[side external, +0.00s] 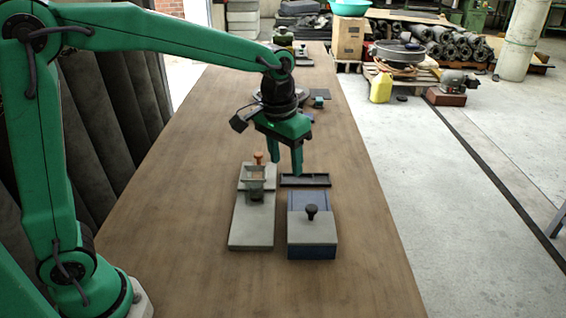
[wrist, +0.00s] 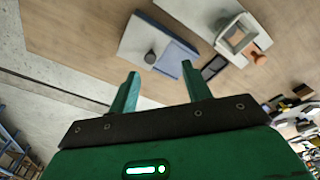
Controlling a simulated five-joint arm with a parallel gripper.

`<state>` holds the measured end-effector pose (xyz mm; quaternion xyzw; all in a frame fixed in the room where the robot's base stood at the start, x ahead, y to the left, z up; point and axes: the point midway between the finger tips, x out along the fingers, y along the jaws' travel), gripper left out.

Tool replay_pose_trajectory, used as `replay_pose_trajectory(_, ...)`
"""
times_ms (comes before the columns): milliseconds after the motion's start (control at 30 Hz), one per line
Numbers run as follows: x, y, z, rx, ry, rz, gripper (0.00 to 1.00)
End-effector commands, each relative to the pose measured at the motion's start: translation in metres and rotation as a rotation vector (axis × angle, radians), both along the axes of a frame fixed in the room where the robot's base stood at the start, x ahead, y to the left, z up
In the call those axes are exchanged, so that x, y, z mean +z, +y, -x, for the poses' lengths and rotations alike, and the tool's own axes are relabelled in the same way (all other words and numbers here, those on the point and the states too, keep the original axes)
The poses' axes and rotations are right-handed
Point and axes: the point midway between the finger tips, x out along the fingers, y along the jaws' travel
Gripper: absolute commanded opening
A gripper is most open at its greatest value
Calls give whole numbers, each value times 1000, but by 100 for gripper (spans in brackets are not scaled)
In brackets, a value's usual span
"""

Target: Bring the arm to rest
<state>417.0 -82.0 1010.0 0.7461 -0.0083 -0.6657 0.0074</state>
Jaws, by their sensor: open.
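My green gripper (side external: 287,170) hangs fingers-down above the wooden table, over the area near the black tray. It is open, and nothing shows between its fingers, which also appear in the wrist view (wrist: 160,72). The arm reaches out from the left, bent at the elbow.
A blue box with a grey lid (side external: 312,236) and black knob stands front right. Left of it lies a grey board (side external: 252,229) bearing a small open-topped holder (side external: 256,183), with an orange-handled item (side external: 258,158) behind. A shallow black tray (side external: 305,181) lies behind the box. The table front is clear.

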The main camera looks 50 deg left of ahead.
Motion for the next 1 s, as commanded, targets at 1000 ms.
replay_pose_trajectory(1000,39,74,166,7,-321,-8,48)
